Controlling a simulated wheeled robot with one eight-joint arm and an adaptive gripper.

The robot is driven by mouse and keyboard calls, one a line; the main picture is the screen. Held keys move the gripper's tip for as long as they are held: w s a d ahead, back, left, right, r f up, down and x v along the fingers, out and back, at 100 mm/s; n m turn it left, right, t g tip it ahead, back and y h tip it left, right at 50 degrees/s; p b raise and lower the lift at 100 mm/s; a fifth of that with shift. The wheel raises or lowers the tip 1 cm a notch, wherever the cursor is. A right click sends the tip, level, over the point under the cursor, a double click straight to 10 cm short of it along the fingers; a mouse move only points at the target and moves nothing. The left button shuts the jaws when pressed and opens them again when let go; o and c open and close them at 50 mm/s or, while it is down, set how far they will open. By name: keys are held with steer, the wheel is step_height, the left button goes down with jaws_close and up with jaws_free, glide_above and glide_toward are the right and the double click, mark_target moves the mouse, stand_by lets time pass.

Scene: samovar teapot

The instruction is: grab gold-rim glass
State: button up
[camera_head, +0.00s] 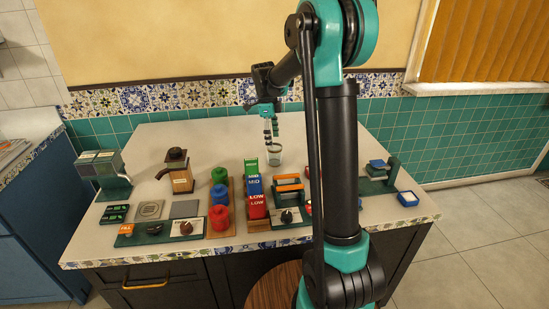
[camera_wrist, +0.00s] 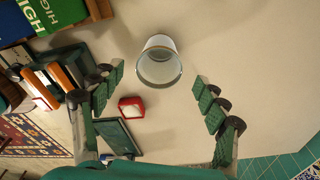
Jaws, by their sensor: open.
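A clear glass (camera_head: 275,156) stands on the pale countertop behind the coloured blocks. In the wrist view my gripper (camera_wrist: 157,84) is open, with a green-padded finger on either side and the glass showing between and beyond the tips. Neither finger appears to touch the glass.
Blue and red labelled blocks (camera_head: 255,193), a green HIGH block (camera_wrist: 42,14) and an orange-handled rack (camera_head: 289,186) stand near the glass. A brown pot (camera_head: 181,176) is at left. A small red-edged box (camera_wrist: 131,107) lies below the glass in the wrist view. Counter around the glass is mostly bare.

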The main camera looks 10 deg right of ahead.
mark_target(276, 155)
steer(key=f, duration=0.5)
steer(key=d+f, duration=0.1)
steer(key=f, duration=0.2)
steer(key=shift+s+f, duration=0.1)
steer(key=shift+s, duration=0.2)
steer(key=c, duration=1.3)
